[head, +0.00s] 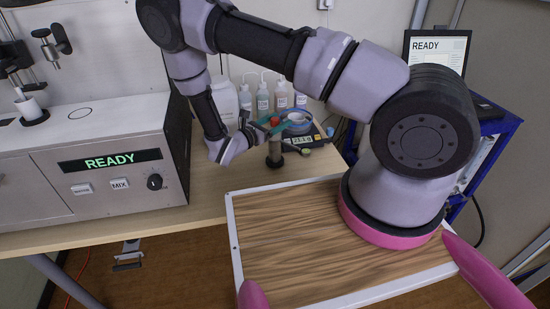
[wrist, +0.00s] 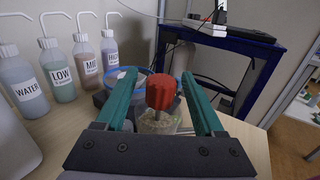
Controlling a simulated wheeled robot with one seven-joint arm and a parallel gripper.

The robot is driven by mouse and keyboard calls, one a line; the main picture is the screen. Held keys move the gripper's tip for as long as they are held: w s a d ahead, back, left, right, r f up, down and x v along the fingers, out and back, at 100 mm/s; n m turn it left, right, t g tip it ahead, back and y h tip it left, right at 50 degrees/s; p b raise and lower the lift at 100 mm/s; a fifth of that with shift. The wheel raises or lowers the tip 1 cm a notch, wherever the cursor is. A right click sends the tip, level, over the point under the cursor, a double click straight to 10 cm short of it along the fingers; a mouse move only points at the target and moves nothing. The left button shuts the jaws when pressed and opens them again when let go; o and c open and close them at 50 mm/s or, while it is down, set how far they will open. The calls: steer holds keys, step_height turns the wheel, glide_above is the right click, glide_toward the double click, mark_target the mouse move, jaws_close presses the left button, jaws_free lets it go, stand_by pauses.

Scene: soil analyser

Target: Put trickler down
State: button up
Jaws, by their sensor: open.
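The trickler (wrist: 161,112) has a red knob on top and a clear body with brownish contents. It stands upright between the spread teal fingers of my gripper (wrist: 160,78) in the wrist view, with a gap visible on each side of the knob. In the head view the trickler (head: 274,153) stands on the wooden table, its upper part partly covered by my gripper (head: 267,127). My gripper is open around its top. The trickler's base is hidden by my gripper's body in the wrist view.
A scale (head: 306,140) with a bowl (head: 297,120) stands close behind and right of the trickler. Several labelled bottles (head: 263,97) stand along the wall. The analyser (head: 95,160) reading READY is at left. The table's front edge is near.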

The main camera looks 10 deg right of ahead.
steer(key=shift+x, duration=0.85)
jaws_close()
stand_by(0.8)
